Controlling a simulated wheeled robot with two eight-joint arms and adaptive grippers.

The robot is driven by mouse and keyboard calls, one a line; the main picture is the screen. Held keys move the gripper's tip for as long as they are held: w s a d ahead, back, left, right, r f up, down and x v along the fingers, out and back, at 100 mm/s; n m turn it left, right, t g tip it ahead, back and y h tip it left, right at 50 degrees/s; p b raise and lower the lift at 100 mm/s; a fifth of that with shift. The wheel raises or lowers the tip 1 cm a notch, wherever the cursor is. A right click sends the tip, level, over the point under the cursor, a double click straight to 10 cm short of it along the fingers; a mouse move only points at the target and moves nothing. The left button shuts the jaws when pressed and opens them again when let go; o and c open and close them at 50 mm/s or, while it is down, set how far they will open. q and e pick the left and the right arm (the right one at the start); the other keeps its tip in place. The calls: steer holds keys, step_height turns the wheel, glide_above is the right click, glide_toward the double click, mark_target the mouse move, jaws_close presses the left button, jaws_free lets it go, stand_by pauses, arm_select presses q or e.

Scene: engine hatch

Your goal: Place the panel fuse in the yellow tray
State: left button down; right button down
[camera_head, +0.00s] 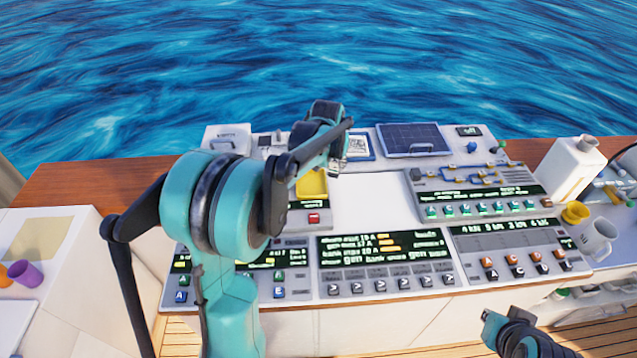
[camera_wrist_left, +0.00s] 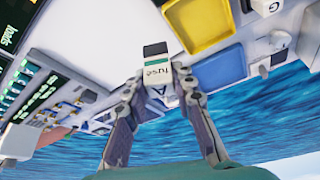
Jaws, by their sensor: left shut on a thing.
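The yellow tray (camera_wrist_left: 195,22) lies beside the fuse, up and to the right in the wrist view. In the head view my left gripper (camera_head: 338,165) is over the console, just right of the yellow tray (camera_head: 312,184), and the arm partly covers the tray. The fuse is hard to make out there. Part of my right arm shows at the lower right; its jaws are not clear.
A blue tray (camera_wrist_left: 219,68) lies beside the yellow one. Button panels (camera_head: 385,265) fill the console front. A white bottle (camera_head: 570,168), a yellow cup (camera_head: 575,213) and a white mug (camera_head: 598,238) stand at right. A bare white area (camera_head: 375,200) lies right of the yellow tray.

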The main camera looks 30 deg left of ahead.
arm_select(q)
steer(key=a+f, duration=0.2)
steer(key=a, duration=0.1)
steer(key=a+f+b, duration=0.1)
steer(key=a+f, duration=0.1)
steer(key=a, duration=0.2)
steer(key=a+f+b, duration=0.1)
steer(key=a+f, duration=0.1)
steer(key=a, duration=0.2)
steer(key=shift+w+f, duration=0.2)
steer(key=shift+f, duration=0.05)
steer(key=shift+f+b, duration=0.7)
steer(key=shift+f, duration=1.3)
steer(key=shift+f, duration=0.1)
steer(key=c, duration=1.3)
jaws_free()
steer(key=shift+o, duration=0.2)
